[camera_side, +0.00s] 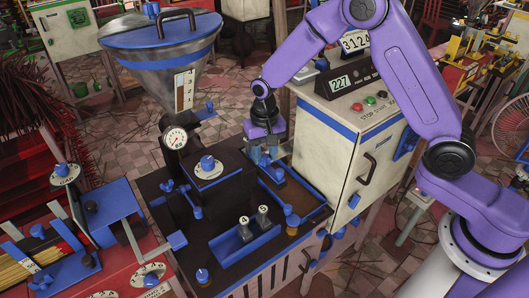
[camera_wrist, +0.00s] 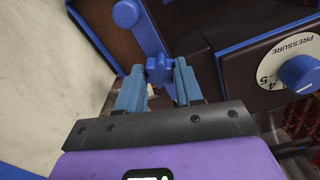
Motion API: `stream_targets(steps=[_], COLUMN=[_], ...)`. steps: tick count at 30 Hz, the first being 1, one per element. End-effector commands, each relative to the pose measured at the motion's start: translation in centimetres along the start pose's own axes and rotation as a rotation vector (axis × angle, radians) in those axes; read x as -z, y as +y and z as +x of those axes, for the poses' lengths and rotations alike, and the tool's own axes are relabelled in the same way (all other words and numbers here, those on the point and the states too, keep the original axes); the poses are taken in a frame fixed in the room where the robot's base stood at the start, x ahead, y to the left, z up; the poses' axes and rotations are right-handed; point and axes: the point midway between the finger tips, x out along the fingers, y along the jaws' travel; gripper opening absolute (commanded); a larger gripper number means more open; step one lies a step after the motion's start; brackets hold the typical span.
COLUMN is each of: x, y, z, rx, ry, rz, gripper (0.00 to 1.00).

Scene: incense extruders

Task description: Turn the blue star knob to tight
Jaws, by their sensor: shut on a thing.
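The blue star knob (camera_wrist: 160,69) shows in the wrist view between my two fingertips, at the lower end of a blue bar. My gripper (camera_wrist: 158,80) is shut on it, with a blue-grey finger on each side. In the side view my gripper (camera_side: 265,156) points down at the back of the dark machine top, beside the cream cabinet. There the fingers hide the knob. I see no tight marking by the knob, so I cannot tell how far it is turned.
A white pressure dial with a blue knob (camera_wrist: 298,74) is at right in the wrist view. In the side view, a steel hopper (camera_side: 165,60) and gauge (camera_side: 175,138) stand left of my gripper. The cream cabinet (camera_side: 335,150) is close on the right. A blue tray (camera_side: 240,240) holds small numbered weights.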

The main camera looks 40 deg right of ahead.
Motion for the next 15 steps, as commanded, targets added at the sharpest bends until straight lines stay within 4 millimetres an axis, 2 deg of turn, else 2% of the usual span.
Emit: stream_targets(steps=[12,13,15], x=[0.00,0.00,0.00], y=[-0.02,-0.02,-0.02], z=[-0.08,-0.08,-0.07], rx=[0.001,0.001,0.001], ry=[0.000,0.000,0.000], rz=[0.010,0.010,0.010], gripper=[0.05,0.42,0.61])
